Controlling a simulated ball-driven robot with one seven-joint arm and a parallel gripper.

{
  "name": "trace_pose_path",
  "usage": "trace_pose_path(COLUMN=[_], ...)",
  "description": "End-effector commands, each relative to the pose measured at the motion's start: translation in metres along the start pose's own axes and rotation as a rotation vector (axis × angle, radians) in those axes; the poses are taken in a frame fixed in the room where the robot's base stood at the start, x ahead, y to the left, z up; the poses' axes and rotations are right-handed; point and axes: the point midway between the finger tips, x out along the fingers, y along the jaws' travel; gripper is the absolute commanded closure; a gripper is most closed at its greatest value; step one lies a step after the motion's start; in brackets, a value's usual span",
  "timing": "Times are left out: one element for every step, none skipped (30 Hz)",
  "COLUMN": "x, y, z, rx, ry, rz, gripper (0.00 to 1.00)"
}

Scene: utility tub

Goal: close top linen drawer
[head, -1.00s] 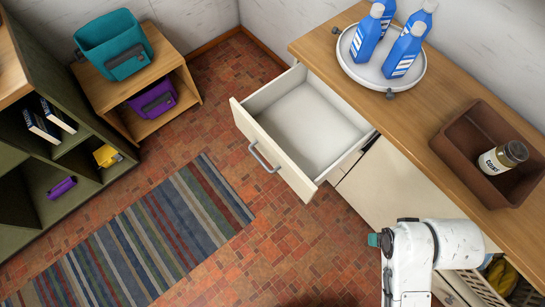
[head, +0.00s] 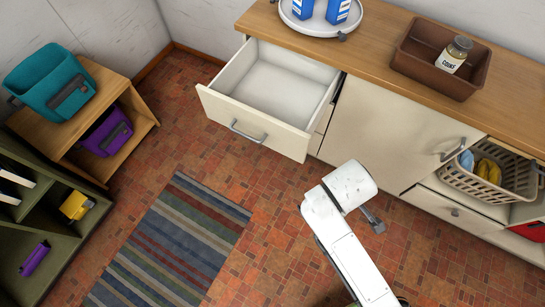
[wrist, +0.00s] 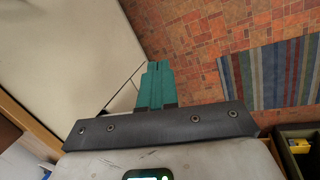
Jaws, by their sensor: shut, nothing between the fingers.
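The top linen drawer (head: 278,84) is pulled well out from the left end of the wooden-topped cabinet in the head view. It looks empty, and its cream front (head: 253,124) has a grey bar handle (head: 248,133). In the wrist view my gripper (wrist: 158,66) shows as two teal fingers pressed together, empty, over the tiled floor beside a large cream panel (wrist: 65,50). I cannot tell which cabinet part that panel is. In the head view my arm is right of and in front of the drawer, apart from it; the fingertips are hidden there.
The cabinet top (head: 375,45) carries a white round tray (head: 310,27) with blue bottles and a brown bin (head: 440,62) with a jar. A wicker basket (head: 490,185) sits at right. The floor before the drawer is clear, with a striped rug (head: 175,240) at left.

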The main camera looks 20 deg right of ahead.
Motion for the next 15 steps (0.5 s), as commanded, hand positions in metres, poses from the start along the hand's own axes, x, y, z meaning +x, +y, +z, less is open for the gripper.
trace_pose_path(x=[0.012,0.016,0.021,0.025,0.028,0.034,0.037,0.042,0.048,0.052,0.057,0.063,0.068,0.071,0.074], y=[-0.004,-0.004,-0.005,-0.006,-0.007,-0.009,-0.010,-0.012,-0.014,-0.016,-0.018,-0.022,-0.026,-0.030,-0.035], z=[-0.007,-0.011,-0.015,-0.019,-0.023,-0.029,-0.033,-0.039,-0.047,-0.054,-0.061,-0.072,-0.082,-0.092,-0.106], rx=[-0.046,-0.074,-0.113,-0.144,-0.177,-0.224,-0.259,-0.301,-0.360,-0.408,-0.462,-0.540,-0.603,-0.670,-0.757], ry=[-0.011,-0.019,-0.030,-0.038,-0.047,-0.062,-0.072,-0.085,-0.104,-0.119,-0.137,-0.164,-0.189,-0.214,-0.252], rz=[0.026,0.044,0.067,0.086,0.106,0.135,0.158,0.184,0.223,0.254,0.290,0.343,0.389,0.437,0.505], gripper=[1.00,1.00,1.00,1.00,1.00,1.00,1.00,1.00,1.00,1.00,1.00,1.00,1.00,1.00,1.00])
